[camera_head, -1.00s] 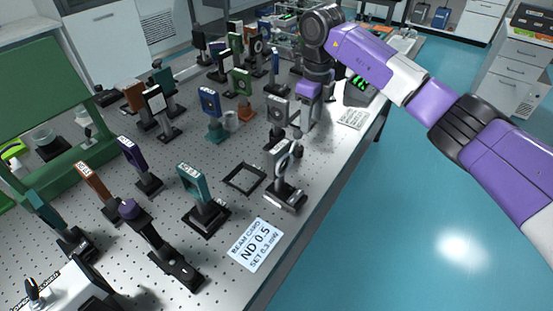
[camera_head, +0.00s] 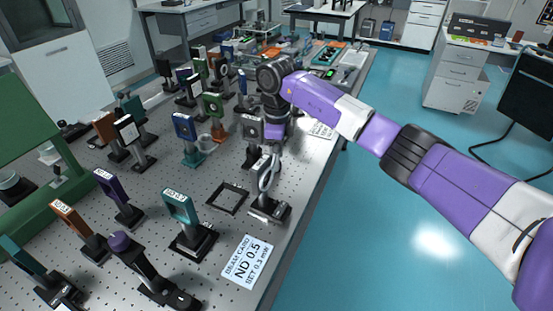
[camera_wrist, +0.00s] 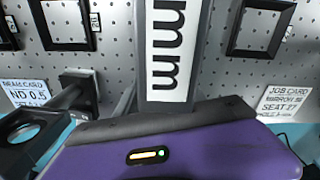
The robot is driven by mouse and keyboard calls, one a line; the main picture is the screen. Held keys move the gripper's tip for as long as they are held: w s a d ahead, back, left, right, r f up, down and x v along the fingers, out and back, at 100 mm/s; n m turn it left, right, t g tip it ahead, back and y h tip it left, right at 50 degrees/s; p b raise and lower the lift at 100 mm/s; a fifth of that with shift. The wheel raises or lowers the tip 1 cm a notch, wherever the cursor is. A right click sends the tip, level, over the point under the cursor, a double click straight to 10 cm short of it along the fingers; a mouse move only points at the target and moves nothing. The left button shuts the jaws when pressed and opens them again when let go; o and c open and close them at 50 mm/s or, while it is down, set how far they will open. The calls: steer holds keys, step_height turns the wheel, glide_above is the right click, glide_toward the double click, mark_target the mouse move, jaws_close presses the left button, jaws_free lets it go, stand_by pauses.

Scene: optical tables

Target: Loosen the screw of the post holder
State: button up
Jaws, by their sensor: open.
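My gripper (camera_head: 274,132) reaches down at the right edge of the optical table, just right of a grey square mount (camera_head: 253,128) on a post. Its fingertips are hidden in the head view. In the wrist view its purple body (camera_wrist: 170,155), with a small lit indicator, fills the bottom. A grey upright piece with a large "mm" label (camera_wrist: 168,50) stands directly before it; I see no contact. I cannot make out the post holder's screw or tell for certain which holder is meant.
Several posted optics crowd the perforated table (camera_head: 165,205), including a teal mount (camera_head: 182,207) and a clear-lens mount (camera_head: 268,190). The blue floor (camera_head: 390,230) at right is open.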

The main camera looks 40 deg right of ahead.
steer(key=shift+f, duration=0.75)
jaws_close()
steer(key=shift+r, duration=0.15)
steer(key=shift+r+m+p, duration=0.1)
steer(key=shift+m+p, duration=0.75)
steer(key=shift+m, duration=0.05)
steer(key=shift+f+m+p, duration=0.2)
steer(key=shift+m+p, duration=0.1)
steer(key=shift+m, duration=0.4)
jaws_free()
